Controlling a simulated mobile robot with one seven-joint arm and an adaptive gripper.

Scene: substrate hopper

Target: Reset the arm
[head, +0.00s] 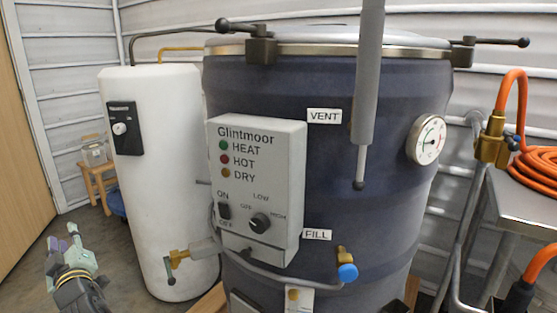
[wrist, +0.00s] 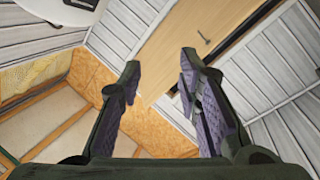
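My gripper (head: 72,248) shows at the lower left of the head view, well to the left of the white cylinder and apart from it. In the wrist view my gripper (wrist: 160,85) has its two purple-padded fingers spread apart, with nothing between them. It points toward a wooden door (wrist: 190,45) and pale panelled walls, and touches nothing that I can see.
A large dark hopper (head: 390,205) with a grey control box (head: 285,190) stands in the middle. A white cylinder (head: 160,210) stands left of it. A wooden stool (head: 98,180) is behind. A metal table (head: 525,205) with an orange hose (head: 540,165) is at right.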

